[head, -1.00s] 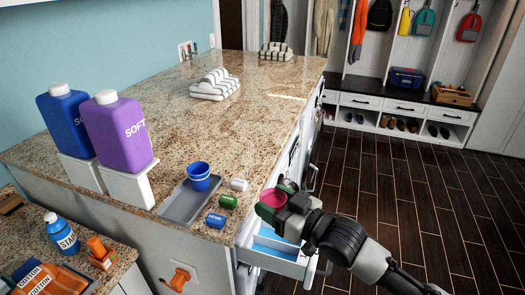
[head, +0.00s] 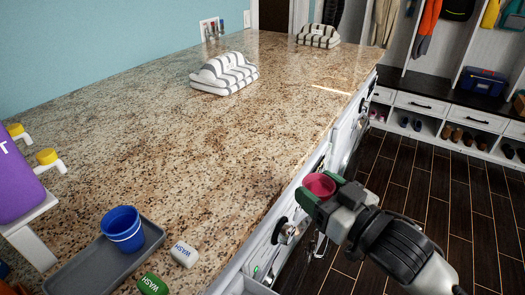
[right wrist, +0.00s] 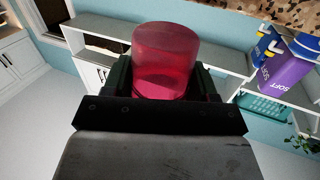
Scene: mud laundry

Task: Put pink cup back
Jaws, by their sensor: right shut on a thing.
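The pink cup (head: 319,186) is held by my right gripper (head: 327,191), off the counter, beside the counter's right edge. In the right wrist view the pink cup (right wrist: 166,60) sits between the two fingers, and my right gripper (right wrist: 165,85) is shut on it. A blue cup (head: 122,229) stands on a grey tray (head: 85,272) at the near left of the counter. My left gripper is not in view.
A purple bottle (head: 15,185) stands on a white stand at left. Folded striped towels (head: 224,74) lie farther back. The middle of the counter is clear.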

